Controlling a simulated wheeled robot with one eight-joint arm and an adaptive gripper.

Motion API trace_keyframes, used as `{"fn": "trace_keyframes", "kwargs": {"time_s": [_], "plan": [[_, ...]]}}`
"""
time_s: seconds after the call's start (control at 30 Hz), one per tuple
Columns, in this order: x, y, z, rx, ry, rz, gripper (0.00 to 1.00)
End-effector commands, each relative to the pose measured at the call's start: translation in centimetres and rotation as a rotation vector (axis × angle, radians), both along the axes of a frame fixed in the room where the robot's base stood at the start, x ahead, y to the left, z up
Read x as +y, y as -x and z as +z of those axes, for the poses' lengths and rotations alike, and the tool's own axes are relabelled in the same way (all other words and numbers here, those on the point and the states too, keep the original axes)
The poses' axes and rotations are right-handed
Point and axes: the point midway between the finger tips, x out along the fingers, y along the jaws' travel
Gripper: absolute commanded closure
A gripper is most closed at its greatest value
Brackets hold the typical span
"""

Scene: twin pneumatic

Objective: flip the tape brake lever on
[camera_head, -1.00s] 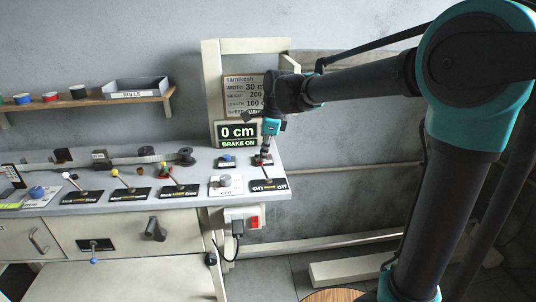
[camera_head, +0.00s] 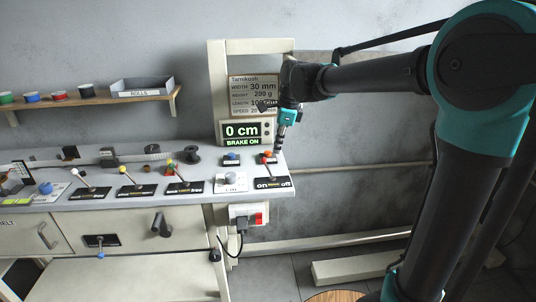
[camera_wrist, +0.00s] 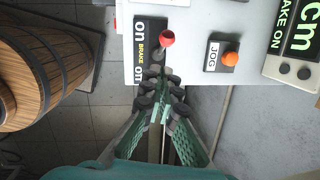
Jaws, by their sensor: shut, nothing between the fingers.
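The tape brake lever has a red knob (camera_wrist: 167,37) in the wrist view and stands over a black plate (camera_wrist: 150,45) marked on, BRAKE and off. The knob sits nearer the "on" end. In the head view the plate (camera_head: 273,184) is at the bench's right end; the knob is hard to separate from the button behind. The display (camera_head: 242,134) reads 0 cm and BRAKE ON. My gripper (camera_head: 279,149) is shut and empty, above and to the right of the plate. In the wrist view its fingertips (camera_wrist: 156,88) are near the "off" end, apart from the knob.
An orange JOG button (camera_wrist: 231,58) is behind the lever, towards the display. A grey knob (camera_head: 230,179) and several other levers stand to the left along the bench. A wooden barrel (camera_wrist: 35,75) stands nearby. Right of the bench is free room.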

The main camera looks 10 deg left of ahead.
Motion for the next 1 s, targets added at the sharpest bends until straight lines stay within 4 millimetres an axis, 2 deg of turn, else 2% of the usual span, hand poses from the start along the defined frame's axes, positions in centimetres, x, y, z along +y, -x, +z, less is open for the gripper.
{"fn": "trace_keyframes", "kwargs": {"time_s": [0.03, 0.2, 0.4, 0.6, 1.0], "plan": [[-0.1, 0.3, 1.4, 0.0, -0.001, 0.001, 1.0], [-0.7, 0.7, 5.0, 0.001, -0.001, 0.002, 1.0], [-1.2, 0.9, 8.1, 0.0, -0.001, 0.003, 1.0], [-1.4, 1.0, 9.3, 0.001, -0.001, 0.002, 1.0], [-1.8, 1.0, 9.1, -0.005, 0.001, 0.012, 1.0]]}}
